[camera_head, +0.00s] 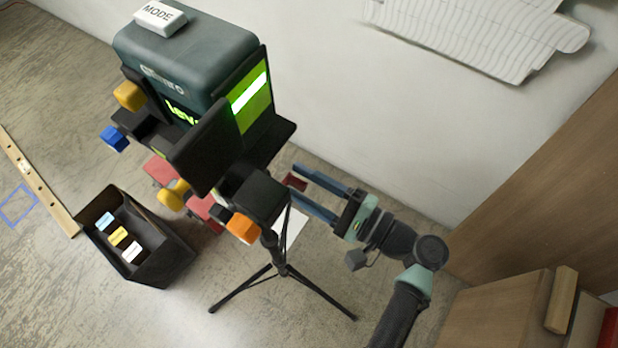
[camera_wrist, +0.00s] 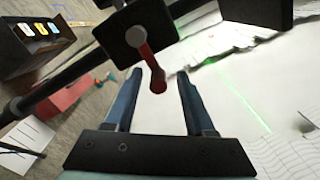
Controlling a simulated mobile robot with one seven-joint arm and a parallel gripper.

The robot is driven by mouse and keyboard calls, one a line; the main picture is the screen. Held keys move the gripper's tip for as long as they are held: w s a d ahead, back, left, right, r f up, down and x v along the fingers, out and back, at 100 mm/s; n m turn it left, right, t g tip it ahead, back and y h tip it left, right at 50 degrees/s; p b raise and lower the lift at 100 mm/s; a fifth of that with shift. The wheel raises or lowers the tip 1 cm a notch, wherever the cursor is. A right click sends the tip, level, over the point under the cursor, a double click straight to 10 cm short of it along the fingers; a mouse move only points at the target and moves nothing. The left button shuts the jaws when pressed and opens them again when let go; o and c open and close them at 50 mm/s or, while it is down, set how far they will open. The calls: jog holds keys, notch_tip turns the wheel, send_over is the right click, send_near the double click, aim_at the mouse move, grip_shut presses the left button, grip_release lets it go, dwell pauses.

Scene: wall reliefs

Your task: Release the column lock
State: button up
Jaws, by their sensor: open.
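A dark green laser level (camera_head: 187,52) stands on a black tripod (camera_head: 285,270). A red lever (camera_wrist: 151,66), which looks like the column lock, sits on a black block (camera_wrist: 137,36) on the tripod's column. The lever points down the picture in the wrist view; a bit of red also shows by my fingers in the head view (camera_head: 295,182). My gripper (camera_head: 297,184) is open, with two long blue fingers reaching left towards the column. In the wrist view my gripper (camera_wrist: 159,78) has the lever's end between its fingertips, with gaps visible on both sides.
Orange (camera_head: 242,228), yellow (camera_head: 172,195) and blue (camera_head: 114,138) knobs stick out from the level's mount. A black open box (camera_head: 160,262) with small labelled blocks stands on the floor at left. The white wall (camera_head: 420,100) is behind; a wooden box (camera_head: 490,312) is at lower right.

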jog(key=b+v, duration=0.2)
jog(key=v, duration=1.1)
